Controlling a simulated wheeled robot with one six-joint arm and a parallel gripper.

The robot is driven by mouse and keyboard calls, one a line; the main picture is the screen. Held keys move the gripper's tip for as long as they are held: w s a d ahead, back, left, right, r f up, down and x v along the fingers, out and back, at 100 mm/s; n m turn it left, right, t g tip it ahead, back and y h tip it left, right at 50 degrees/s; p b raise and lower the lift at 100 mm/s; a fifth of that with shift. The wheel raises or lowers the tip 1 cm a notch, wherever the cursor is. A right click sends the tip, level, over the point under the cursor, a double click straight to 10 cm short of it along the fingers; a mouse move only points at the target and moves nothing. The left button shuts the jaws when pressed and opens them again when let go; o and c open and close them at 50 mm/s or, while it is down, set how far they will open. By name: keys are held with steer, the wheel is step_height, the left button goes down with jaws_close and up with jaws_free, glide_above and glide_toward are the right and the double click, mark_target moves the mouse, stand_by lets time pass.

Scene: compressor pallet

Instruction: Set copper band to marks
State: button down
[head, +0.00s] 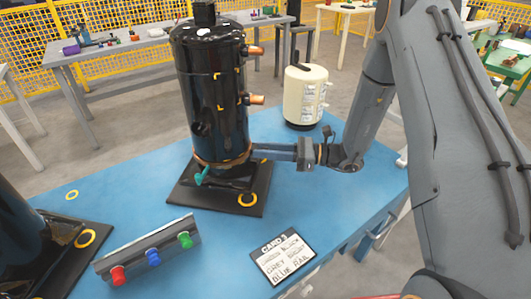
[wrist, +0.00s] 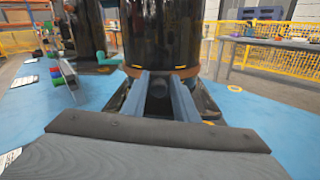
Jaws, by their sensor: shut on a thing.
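A tall glossy black compressor (head: 208,95) stands upright on a dark square base plate (head: 190,196) on the blue table. A copper band (head: 212,162) runs around its foot; it also shows in the wrist view (wrist: 188,72). Small orange marks show on the compressor's side. A teal-green piece (head: 202,175) sticks out at the band's front left. My gripper (head: 254,152) reaches in from the right, low and level, with its fingers at the band. In the wrist view its two fingers (wrist: 168,82) meet the band's near side. The exact grip contact is hard to make out.
A rack with red, blue and green knobs (head: 150,252) stands at the front left. A card (head: 282,254) lies at the front. A cream cylinder (head: 305,95) stands behind my arm. Another dark compressor (head: 25,235) is at the left edge. Blue table between is clear.

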steer(key=c, duration=1.6)
jaws_free()
steer(key=shift+c, duration=0.2)
steer(key=shift+d, duration=0.1)
steer(key=s+d+b, duration=0.1)
steer(key=d, duration=0.6)
steer(key=shift+d+b, duration=0.3)
steer(key=shift+s, duration=0.1)
steer(key=s+r+n+g+h, duration=0.2)
steer(key=s+n+g+h, duration=0.7)
steer(key=s, duration=0.7)
steer(key=s+d+r+n+t+h, duration=0.3)
steer(key=s+d+n+t+h, duration=0.2)
steer(key=d+n+h, duration=0.3)
steer(key=d+n+t, duration=0.1)
steer(key=d+n, duration=0.1)
steer(key=n, duration=0.2)
steer(key=shift+s+h+p, duration=0.35)
steer(key=shift+s+h, duration=0.05)
